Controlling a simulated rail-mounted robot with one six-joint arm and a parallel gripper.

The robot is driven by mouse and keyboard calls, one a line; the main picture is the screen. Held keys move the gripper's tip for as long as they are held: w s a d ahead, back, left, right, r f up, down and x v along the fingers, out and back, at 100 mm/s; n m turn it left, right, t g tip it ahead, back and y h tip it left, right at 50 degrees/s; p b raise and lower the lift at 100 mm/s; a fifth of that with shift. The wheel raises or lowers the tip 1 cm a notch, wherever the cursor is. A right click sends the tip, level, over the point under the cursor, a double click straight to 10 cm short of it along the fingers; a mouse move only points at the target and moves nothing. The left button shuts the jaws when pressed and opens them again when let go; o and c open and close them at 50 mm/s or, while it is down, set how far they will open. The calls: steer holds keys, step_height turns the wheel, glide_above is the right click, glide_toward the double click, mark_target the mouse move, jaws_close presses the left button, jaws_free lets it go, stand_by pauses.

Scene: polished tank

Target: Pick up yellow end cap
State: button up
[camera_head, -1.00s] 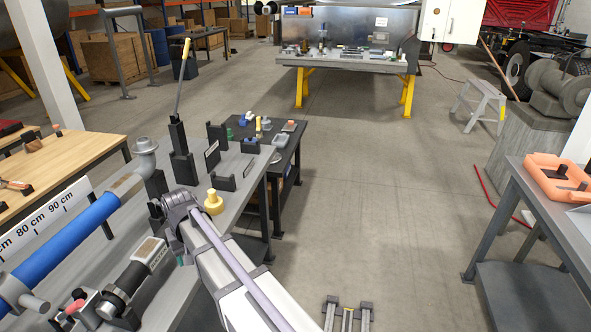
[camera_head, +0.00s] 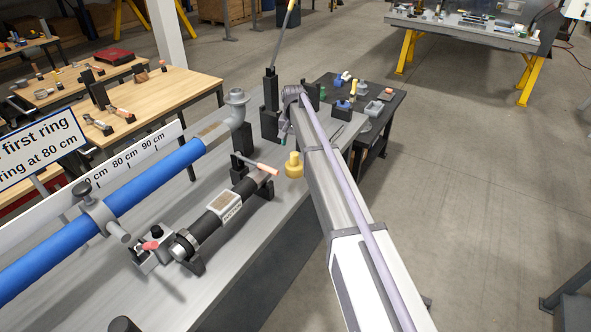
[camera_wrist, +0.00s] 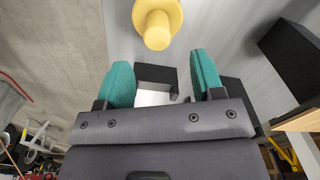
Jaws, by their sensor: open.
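The yellow end cap (camera_head: 293,166) stands on the grey bench near its right edge, beside my arm, with a wide base and a narrower knob on top. It also shows at the top of the wrist view (camera_wrist: 157,22), with its knob toward the camera. My gripper (camera_wrist: 162,80) has two teal fingers spread apart with nothing between them. The cap lies ahead of the fingertips and apart from them. In the head view the gripper (camera_head: 284,134) is small and partly hidden by my wrist, just behind the cap.
A long blue tube (camera_head: 150,188) lies along the grey bench (camera_head: 262,228), with a black cylinder (camera_head: 222,210) in holders near the cap. Black blocks stand behind. A dark table (camera_head: 383,112) with small parts adjoins the far end. Open floor lies right.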

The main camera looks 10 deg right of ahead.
mark_target(295, 153)
step_height(295, 153, down, 8)
steer(key=b, duration=0.6)
steer(key=shift+d, duration=0.15)
steer(key=shift+r, duration=0.35)
steer(key=c, duration=1)
